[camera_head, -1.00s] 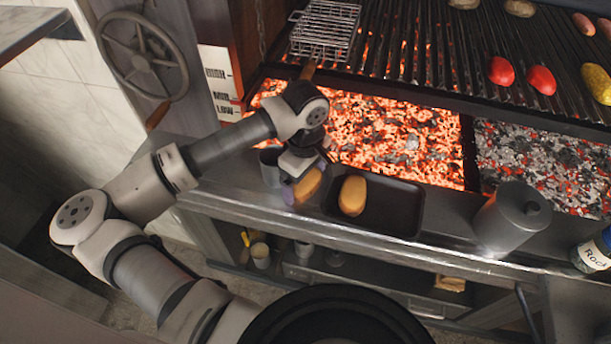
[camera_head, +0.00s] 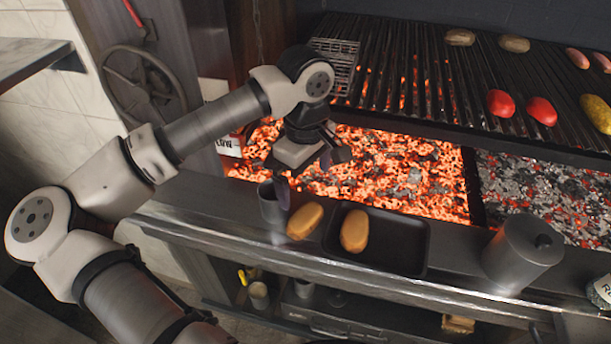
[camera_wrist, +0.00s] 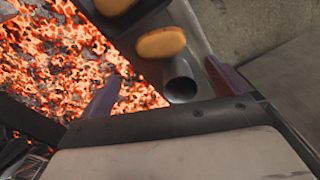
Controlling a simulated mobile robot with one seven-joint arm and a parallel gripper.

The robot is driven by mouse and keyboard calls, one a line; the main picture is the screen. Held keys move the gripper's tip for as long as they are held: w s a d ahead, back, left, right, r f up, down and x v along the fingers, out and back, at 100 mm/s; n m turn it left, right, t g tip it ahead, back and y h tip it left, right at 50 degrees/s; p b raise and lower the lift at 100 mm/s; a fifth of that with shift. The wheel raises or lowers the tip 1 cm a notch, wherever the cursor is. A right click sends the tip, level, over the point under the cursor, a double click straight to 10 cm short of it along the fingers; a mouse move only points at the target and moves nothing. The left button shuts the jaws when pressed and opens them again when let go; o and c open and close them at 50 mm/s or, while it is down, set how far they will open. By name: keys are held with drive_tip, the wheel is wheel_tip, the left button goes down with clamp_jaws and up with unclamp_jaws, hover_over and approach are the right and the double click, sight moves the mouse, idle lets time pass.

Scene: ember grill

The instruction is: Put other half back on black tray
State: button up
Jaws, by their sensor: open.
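One golden bun half (camera_head: 305,221) lies on the metal counter just left of the black tray (camera_head: 398,245); whether it touches the rim I cannot tell. The other bun half (camera_head: 354,230) lies inside the tray at its left end. My gripper (camera_head: 305,178) is open and empty, raised above and behind the loose half, near the edge of the coals. In the wrist view, the loose half (camera_wrist: 160,42) shows ahead between my spread fingers (camera_wrist: 163,88), and the half on the tray (camera_wrist: 115,5) is cut by the top edge.
A metal cup (camera_head: 271,205) stands left of the loose half, close below my gripper. A lidded metal canister (camera_head: 522,252) stands right of the tray. Glowing coals (camera_head: 400,175) lie behind the counter, under a grill (camera_head: 420,80) with several foods.

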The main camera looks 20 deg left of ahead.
drive_tip(key=shift+r, duration=0.7)
drive_tip(key=shift+d, duration=0.1)
